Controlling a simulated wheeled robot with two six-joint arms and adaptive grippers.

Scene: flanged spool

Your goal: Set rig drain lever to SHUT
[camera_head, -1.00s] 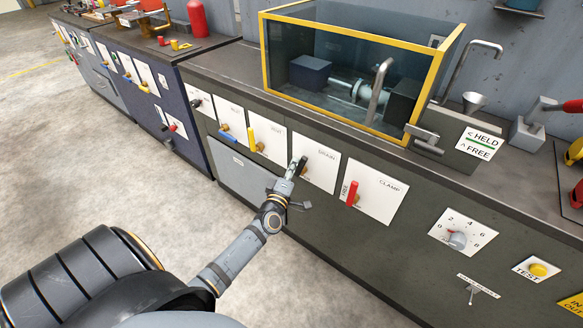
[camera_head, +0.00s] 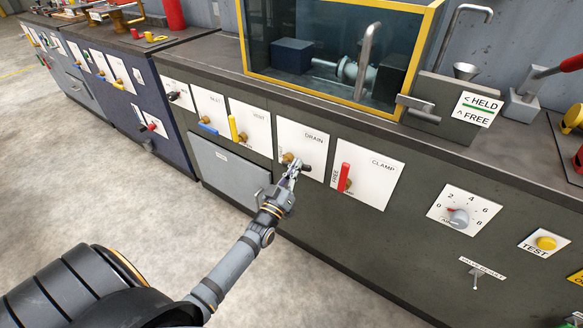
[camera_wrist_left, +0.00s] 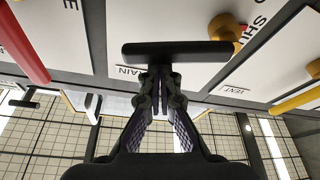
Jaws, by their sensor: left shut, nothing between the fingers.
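The drain lever (camera_head: 307,168) is a black bar on a brass hub (camera_head: 288,158), on the white DRAIN plate (camera_head: 315,147). It points right of the hub, roughly level with the cabinet's slant. In the left wrist view the black bar (camera_wrist_left: 178,53) lies across the picture, the hub (camera_wrist_left: 226,29) at its right end. Lettering reading "SHU" shows beyond the hub, on the side away from the bar. My left gripper (camera_head: 295,168) is shut and empty, its tips at the bar; whether they touch it I cannot tell. My right gripper is out of view.
The red clamp lever (camera_head: 343,177) stands upright just right of the drain plate. The yellow vent lever (camera_head: 233,128) and blue inlet lever (camera_head: 208,129) are to its left. A yellow-framed glass tank (camera_head: 335,89) stands on the bench above. Floor in front is clear.

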